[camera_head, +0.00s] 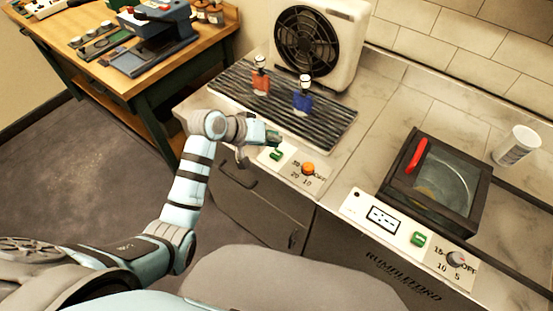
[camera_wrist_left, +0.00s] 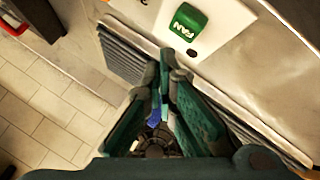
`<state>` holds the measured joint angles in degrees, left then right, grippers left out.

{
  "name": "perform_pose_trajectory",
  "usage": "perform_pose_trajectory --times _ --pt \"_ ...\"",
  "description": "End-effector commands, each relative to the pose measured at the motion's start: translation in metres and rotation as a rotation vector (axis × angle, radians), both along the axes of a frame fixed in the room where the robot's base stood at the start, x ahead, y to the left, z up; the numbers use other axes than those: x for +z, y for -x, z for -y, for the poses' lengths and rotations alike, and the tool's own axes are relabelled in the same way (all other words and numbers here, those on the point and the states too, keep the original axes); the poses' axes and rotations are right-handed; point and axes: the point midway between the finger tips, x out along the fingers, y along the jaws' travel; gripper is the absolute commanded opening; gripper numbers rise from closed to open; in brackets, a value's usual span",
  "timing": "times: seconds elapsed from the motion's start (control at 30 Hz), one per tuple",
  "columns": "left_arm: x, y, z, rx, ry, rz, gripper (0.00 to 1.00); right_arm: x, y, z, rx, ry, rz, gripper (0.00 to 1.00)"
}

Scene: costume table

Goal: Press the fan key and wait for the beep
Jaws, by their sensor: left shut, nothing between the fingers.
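The green fan key (camera_head: 276,154) is on the white control panel (camera_head: 315,187) at the counter's front edge, left of an orange knob. In the left wrist view the key (camera_wrist_left: 189,21) reads FAN and lies just beyond the fingertips. My left gripper (camera_head: 273,138) is shut and empty, its tips close to the key. In the left wrist view the shut fingertips (camera_wrist_left: 168,62) show apart from the key in the picture; I cannot tell the exact gap. The box fan (camera_head: 345,55) stands at the back of the counter. My right gripper is not in view.
A ribbed mat (camera_head: 325,128) carries a red bottle (camera_head: 260,80) and a blue bottle (camera_head: 303,98). A dark-framed basin (camera_head: 447,187) with a red handle, a second panel (camera_head: 395,234) with another green key, and a white cup (camera_head: 516,146) are at the right.

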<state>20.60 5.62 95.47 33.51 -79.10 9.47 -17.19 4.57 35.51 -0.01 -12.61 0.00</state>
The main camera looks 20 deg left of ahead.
Motion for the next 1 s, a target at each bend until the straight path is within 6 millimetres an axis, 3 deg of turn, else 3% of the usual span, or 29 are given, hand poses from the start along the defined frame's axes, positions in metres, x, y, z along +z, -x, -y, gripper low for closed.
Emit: perform_pose_trajectory --times 0.23,1.0 --pt "-0.0141 -0.0004 0.0002 0.0 0.0 0.002 0.0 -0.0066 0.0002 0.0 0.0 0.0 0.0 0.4" --pt "-0.0135 -0.0005 0.0002 0.0 0.0 0.002 0.0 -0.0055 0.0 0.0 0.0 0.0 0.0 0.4"
